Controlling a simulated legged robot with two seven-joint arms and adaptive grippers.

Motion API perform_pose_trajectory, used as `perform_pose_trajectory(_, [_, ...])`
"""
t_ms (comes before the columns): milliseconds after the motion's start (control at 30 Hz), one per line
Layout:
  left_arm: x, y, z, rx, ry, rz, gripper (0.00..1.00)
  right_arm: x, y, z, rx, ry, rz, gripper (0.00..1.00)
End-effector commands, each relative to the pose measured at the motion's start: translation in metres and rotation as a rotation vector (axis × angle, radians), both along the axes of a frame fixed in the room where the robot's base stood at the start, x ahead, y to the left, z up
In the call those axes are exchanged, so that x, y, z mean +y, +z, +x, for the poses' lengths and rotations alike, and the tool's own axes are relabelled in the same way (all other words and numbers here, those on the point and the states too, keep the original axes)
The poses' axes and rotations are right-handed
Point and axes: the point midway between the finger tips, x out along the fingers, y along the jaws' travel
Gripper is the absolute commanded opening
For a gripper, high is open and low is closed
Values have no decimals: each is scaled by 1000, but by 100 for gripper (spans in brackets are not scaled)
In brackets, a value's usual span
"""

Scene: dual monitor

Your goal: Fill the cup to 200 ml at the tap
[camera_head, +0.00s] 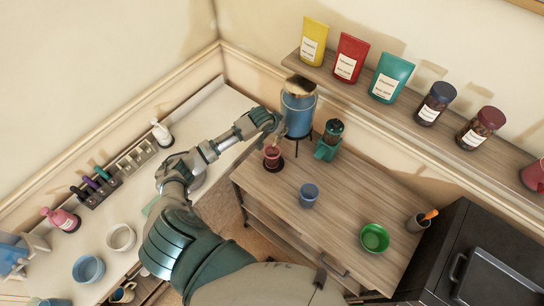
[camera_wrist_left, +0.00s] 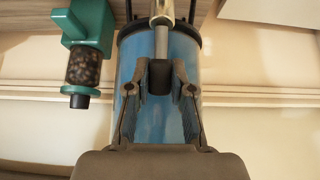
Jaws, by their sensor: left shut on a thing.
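A blue water dispenser (camera_head: 298,115) with a metallic top stands on legs at the back of the wooden cabinet. My left gripper (camera_head: 268,121) is at its front. In the left wrist view, my left gripper (camera_wrist_left: 160,72) is shut on the dark tap handle (camera_wrist_left: 160,80), with the blue tank (camera_wrist_left: 185,115) behind it. A small red cup (camera_head: 272,155) stands upright below the gripper, on a dark round base; its water level cannot be read. A blue cup (camera_head: 308,194) stands apart on the cabinet top. My right gripper is not in view.
A teal grinder (camera_head: 329,141) stands close right of the dispenser. A green bowl (camera_head: 374,238) and a dark holder (camera_head: 416,223) are at the cabinet's right. A shelf (camera_head: 400,105) with bags and jars hangs above.

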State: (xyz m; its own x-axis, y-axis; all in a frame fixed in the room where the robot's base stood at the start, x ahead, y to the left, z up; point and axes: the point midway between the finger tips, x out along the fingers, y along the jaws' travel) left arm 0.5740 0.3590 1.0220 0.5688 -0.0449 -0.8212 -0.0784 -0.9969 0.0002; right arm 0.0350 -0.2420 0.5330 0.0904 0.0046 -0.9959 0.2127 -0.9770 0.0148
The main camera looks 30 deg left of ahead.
Motion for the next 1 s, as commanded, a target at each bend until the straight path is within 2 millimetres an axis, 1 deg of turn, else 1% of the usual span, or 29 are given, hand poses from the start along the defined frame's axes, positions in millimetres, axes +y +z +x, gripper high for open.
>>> perform_pose_trajectory(233, [1, -1, -6, -88, 0, -5, 5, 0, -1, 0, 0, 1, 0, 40])
perform_pose_trajectory(400, [2, 0, -11, -186, 0, -12, 5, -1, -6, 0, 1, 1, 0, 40])
perform_pose_trajectory(567, [2, 1, -12, -225, 1, -16, 5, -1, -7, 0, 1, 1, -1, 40])
perform_pose_trajectory(800, [2, 0, -18, -334, 2, -25, 5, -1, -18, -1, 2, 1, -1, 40])
perform_pose_trajectory(1000, [3, 2, -19, -372, 1, -28, 5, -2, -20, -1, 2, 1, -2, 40])
